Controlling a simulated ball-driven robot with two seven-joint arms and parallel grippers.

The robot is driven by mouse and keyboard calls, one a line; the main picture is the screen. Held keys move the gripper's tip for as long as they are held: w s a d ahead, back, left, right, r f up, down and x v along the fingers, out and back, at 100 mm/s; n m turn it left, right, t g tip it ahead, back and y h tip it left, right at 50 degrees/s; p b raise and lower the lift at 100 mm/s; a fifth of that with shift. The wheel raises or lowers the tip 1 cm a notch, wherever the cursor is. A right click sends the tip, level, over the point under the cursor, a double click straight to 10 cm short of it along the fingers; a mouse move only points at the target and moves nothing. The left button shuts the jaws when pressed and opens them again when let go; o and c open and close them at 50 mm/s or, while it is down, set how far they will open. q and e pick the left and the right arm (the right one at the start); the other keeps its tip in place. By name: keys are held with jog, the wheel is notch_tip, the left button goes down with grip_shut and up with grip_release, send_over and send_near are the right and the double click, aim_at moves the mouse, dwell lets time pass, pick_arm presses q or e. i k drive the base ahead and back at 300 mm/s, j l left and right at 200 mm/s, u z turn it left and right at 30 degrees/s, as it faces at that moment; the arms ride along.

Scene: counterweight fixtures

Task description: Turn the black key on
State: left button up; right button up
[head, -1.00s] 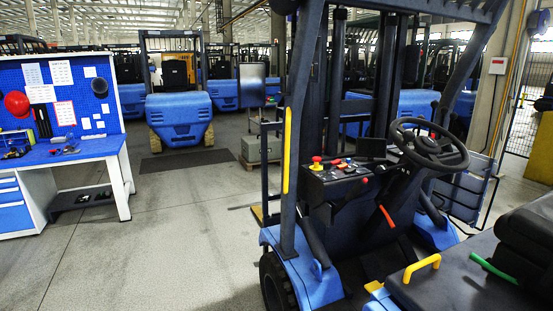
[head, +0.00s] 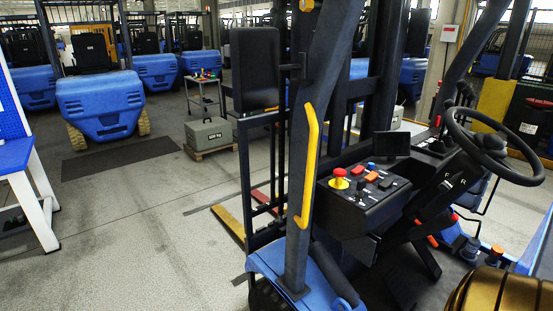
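The black control panel (head: 364,198) of the blue forklift is right of centre, beside the yellow grab handle. On it are a red and yellow emergency-stop button (head: 340,180) and several small red, blue, orange and black controls. A small dark knob-like piece (head: 360,185) stands on the panel and may be the black key; it is too small to tell, and so is its turned position. Neither of my grippers shows in the head view.
The yellow grab handle (head: 309,165) and dark pillar stand left of the panel. A black steering wheel (head: 488,148) is to its right and a dark screen (head: 391,145) behind it. A grey weight (head: 209,135) sits on a pallet at the back left.

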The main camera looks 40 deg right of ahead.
aim_at(361, 184)
jog(key=i+z, duration=0.15)
jog(key=i, duration=0.35)
jog(key=i+j+z, duration=0.15)
jog(key=i, duration=0.3)
jog(key=i+z, duration=0.25)
jog(key=z, duration=0.2)
jog(key=i+j+z, duration=0.2)
jog(key=z, duration=0.3)
jog(key=i+j+z, duration=0.25)
jog(key=z, duration=0.2)
